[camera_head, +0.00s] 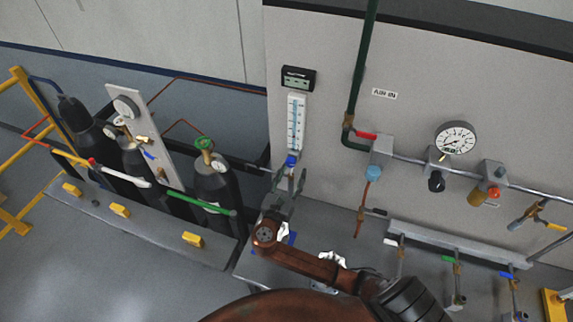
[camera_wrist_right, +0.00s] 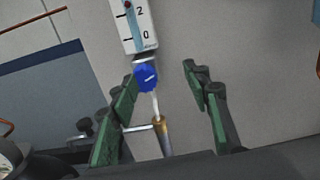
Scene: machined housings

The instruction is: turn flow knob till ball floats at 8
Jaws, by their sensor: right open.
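The flow meter (camera_head: 295,122) is an upright white scale tube on the grey panel, under a small black display (camera_head: 298,78). Its lower end shows in the right wrist view (camera_wrist_right: 134,25), with marks 2 and 0 readable. My right gripper (camera_head: 291,178) is open just below the knob. In the wrist view the knob appears between the fingers, nearer the left one, with no clear contact. My left gripper is not in view.
A brass fitting (camera_wrist_right: 162,134) stands below the knob. Dark gas cylinders (camera_head: 215,188) stand at left behind a low grey barrier. A green pipe (camera_head: 361,80), a pressure gauge (camera_head: 455,138) and several valves line the panel at right.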

